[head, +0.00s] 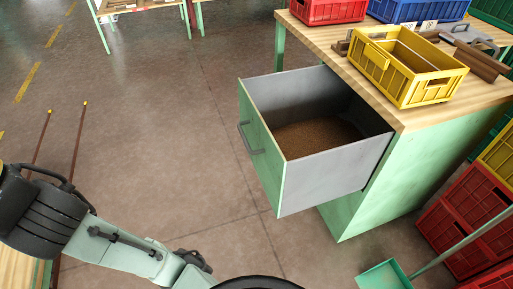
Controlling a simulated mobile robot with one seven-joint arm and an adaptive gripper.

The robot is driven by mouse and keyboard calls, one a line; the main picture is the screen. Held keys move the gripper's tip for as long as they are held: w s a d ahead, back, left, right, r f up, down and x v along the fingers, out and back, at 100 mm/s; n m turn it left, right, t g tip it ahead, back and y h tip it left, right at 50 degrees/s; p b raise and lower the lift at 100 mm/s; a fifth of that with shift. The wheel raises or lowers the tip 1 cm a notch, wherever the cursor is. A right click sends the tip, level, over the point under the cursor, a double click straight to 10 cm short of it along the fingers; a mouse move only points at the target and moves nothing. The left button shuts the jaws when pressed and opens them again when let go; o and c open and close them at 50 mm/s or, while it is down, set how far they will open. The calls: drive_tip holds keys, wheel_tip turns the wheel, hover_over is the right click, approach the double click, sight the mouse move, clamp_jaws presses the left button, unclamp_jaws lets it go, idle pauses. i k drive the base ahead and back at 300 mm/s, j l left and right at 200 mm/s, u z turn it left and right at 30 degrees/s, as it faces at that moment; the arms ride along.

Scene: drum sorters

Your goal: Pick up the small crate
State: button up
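A small yellow crate (433,94) stands upright on the wooden top of the green workbench, close to its near edge. Its open top faces up, and a divider shows inside. A red crate (330,12) and a blue crate (416,9) stand behind it, partly cut off by the frame. Parts of my arm show at the lower left, well apart from the crates. My gripper is not in view.
An open drawer (333,180) holding brown granular material juts from the workbench (397,177) below the yellow crate. Tools (470,52) lie beside that crate. Red crates (462,222) are stacked at right, near a green dustpan (384,276). Floor at left is mostly clear.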

sight(410, 71)
drive_tip(key=i+l+z, duration=1.05)
